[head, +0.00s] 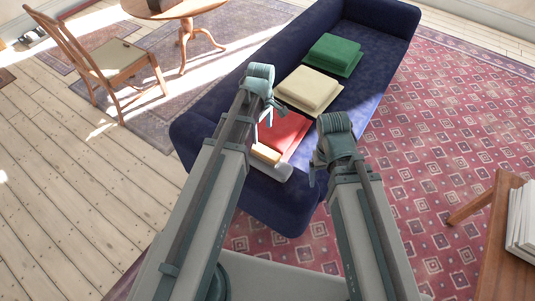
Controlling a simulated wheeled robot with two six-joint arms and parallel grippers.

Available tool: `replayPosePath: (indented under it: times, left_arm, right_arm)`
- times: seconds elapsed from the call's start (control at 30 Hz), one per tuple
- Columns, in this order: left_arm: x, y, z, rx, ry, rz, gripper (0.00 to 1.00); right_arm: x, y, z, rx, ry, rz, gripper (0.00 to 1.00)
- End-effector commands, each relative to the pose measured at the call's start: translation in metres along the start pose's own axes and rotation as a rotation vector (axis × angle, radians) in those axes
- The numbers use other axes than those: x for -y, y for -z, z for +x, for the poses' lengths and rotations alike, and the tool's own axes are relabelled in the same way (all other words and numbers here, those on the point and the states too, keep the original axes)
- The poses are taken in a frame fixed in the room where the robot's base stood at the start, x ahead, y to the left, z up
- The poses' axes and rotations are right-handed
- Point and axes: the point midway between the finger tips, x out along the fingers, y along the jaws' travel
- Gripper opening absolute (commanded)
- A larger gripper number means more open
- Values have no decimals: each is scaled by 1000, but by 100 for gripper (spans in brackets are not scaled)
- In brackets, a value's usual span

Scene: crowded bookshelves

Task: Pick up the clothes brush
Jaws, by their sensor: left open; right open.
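A small tan wooden block-like thing (265,153), which looks like the clothes brush, lies at the near end of the blue sofa (187,135). It is beside the red folded cloth (286,131), and my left arm passes close to its left. Its bristles cannot be made out. My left gripper (270,108) is open and empty, above the sofa and beyond the brush, near the red cloth. My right gripper (318,168) is open and empty, to the right of the brush and apart from it.
Cream (309,88) and green (336,52) folded cloths lie further along the sofa. A wooden chair (110,60) and round table (180,8) stand at the upper left. A brown table (490,240) with stacked white papers or books (522,218) is at the right.

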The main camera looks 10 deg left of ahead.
Motion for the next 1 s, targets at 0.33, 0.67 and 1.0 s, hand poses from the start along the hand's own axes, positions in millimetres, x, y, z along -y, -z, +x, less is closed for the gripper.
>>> replayPosePath:
  times: [0.33, 0.67, 1.0]
  left_arm:
    - [0, 0, 35, 0, 0, 4, 91]
    - [0, 0, 80, 0, 0, 5, 91]
    - [-1, 0, 86, 0, 0, 5, 91]
  right_arm:
    - [3, 2, 35, 0, 0, 0, 86]
    - [8, 5, 79, 0, 0, -1, 86]
    - [8, 5, 86, 0, 0, -1, 86]
